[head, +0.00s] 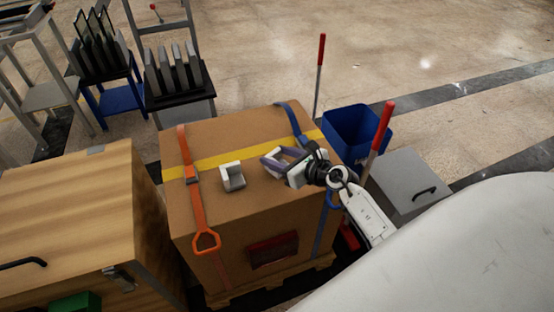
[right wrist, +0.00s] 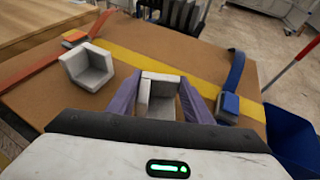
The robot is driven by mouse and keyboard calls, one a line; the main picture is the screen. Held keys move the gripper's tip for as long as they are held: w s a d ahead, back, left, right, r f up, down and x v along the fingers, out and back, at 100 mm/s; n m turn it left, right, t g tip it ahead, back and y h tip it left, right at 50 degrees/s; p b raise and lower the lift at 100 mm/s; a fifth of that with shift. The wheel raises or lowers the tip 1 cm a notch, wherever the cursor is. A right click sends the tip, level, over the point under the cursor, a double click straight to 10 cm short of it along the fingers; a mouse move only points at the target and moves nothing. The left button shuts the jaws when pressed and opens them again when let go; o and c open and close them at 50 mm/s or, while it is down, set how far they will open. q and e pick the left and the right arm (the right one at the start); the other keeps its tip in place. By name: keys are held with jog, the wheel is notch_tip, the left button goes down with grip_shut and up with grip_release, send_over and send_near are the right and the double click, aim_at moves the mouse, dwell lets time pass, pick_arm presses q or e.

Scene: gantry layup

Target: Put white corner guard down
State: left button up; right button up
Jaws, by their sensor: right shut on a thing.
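My right gripper (head: 273,158) is over the top of the brown carton (head: 205,226), right of its middle. In the right wrist view its purple fingers (right wrist: 158,98) are shut on a white corner guard (right wrist: 160,88), an L-shaped block between the fingertips. I cannot tell whether this guard touches the carton top. A second pale corner guard (head: 232,177) sits on the carton top, left of the gripper and apart from it; it also shows in the right wrist view (right wrist: 88,68). My left gripper is not in view.
An orange strap (head: 190,175) and a blue strap (head: 293,123) cross the carton, with a yellow stripe (head: 212,163) along its top. A blue bin (head: 352,132) and red-handled poles (head: 383,127) stand at right. A wooden crate (head: 70,215) is at left.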

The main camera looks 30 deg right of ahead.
jog(key=shift+f, duration=0.15)
jog(key=o, duration=1)
